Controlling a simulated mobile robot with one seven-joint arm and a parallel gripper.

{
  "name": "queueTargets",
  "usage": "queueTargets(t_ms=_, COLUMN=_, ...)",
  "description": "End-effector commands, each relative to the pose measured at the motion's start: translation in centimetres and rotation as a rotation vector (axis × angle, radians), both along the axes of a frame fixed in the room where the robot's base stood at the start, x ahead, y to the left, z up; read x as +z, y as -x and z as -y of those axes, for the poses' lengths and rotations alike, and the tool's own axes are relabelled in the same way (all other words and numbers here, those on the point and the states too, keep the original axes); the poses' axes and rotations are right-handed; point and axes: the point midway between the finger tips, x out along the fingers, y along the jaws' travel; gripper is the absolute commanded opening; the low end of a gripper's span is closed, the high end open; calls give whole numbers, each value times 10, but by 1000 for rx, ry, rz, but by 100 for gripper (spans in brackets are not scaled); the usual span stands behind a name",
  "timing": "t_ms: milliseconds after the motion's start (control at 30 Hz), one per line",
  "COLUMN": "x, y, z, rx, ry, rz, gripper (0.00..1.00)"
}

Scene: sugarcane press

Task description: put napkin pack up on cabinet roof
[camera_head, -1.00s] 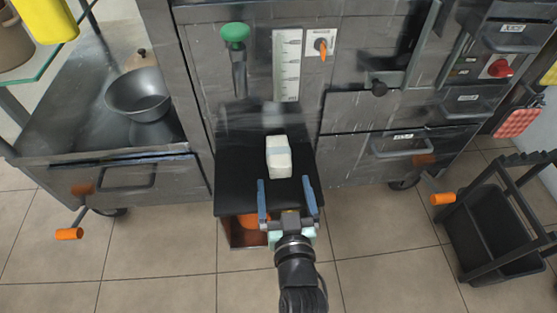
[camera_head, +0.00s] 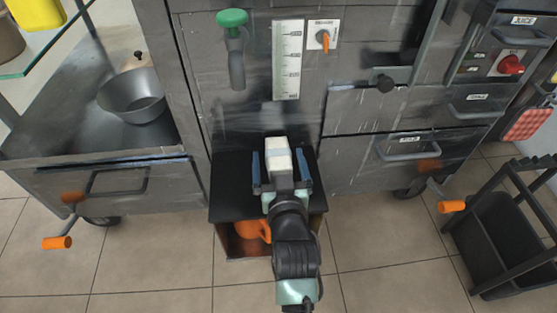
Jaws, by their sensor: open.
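A white block-shaped pack (camera_head: 279,152), which looks like the napkin pack, is on the black shelf (camera_head: 232,196) at the front of the grey cabinet (camera_head: 353,112). My gripper (camera_head: 281,168) is open, with one blue finger to the left of the pack and one to the right. Gaps show between the fingers and the pack. The pack's near end is partly hidden by my gripper. The cabinet roof is not clearly in view.
An orange mug (camera_head: 250,230) sits in the compartment under the shelf. A green-knobbed lever (camera_head: 232,20) and a white scale (camera_head: 287,60) are on the cabinet front. A metal pot (camera_head: 132,96) stands left. A black cart (camera_head: 505,220) stands right.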

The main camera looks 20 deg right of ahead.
Motion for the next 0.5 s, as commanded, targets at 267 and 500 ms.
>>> queueTargets(t_ms=267, x=0, y=0, z=0, rx=0, ry=0, rz=0, gripper=68)
queueTargets(t_ms=500, x=0, y=1, z=0, rx=0, ry=0, rz=0, gripper=24)
